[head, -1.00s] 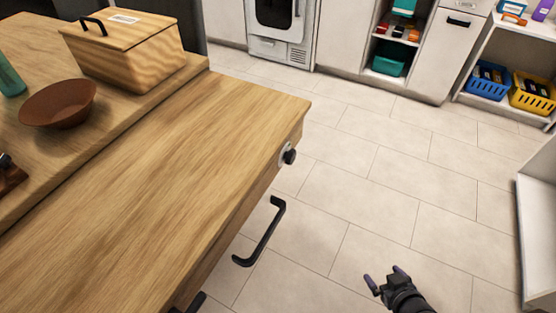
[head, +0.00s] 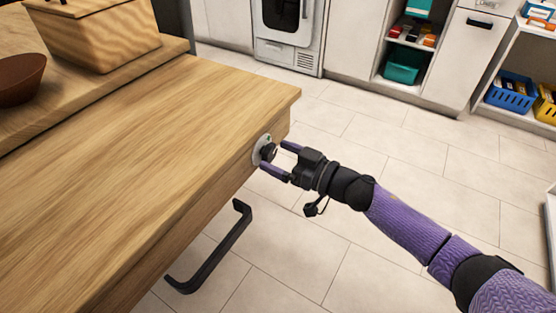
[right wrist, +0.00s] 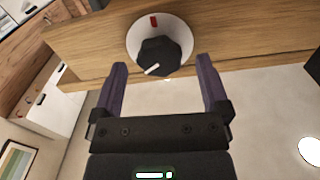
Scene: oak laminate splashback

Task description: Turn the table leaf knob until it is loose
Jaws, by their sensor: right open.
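The table leaf knob (head: 268,152) is black and sits on a round white plate on the side edge of the wooden table leaf (head: 170,140). In the right wrist view the knob (right wrist: 160,57) shows a white pointer line toward the lower left, and the plate (right wrist: 172,30) has a red mark at its top. My right gripper (head: 275,157) is open, its two purple fingers pointing at the knob. In the right wrist view the fingers (right wrist: 160,85) stand to either side, with the knob between and just beyond their tips. My left gripper is not in view.
A black bar handle (head: 215,250) sticks out from the table's side below the knob. A wooden box (head: 100,35) and a brown bowl (head: 20,80) stand on the table. The tiled floor (head: 350,250) to the right is clear. Shelves with baskets (head: 510,92) stand at the back right.

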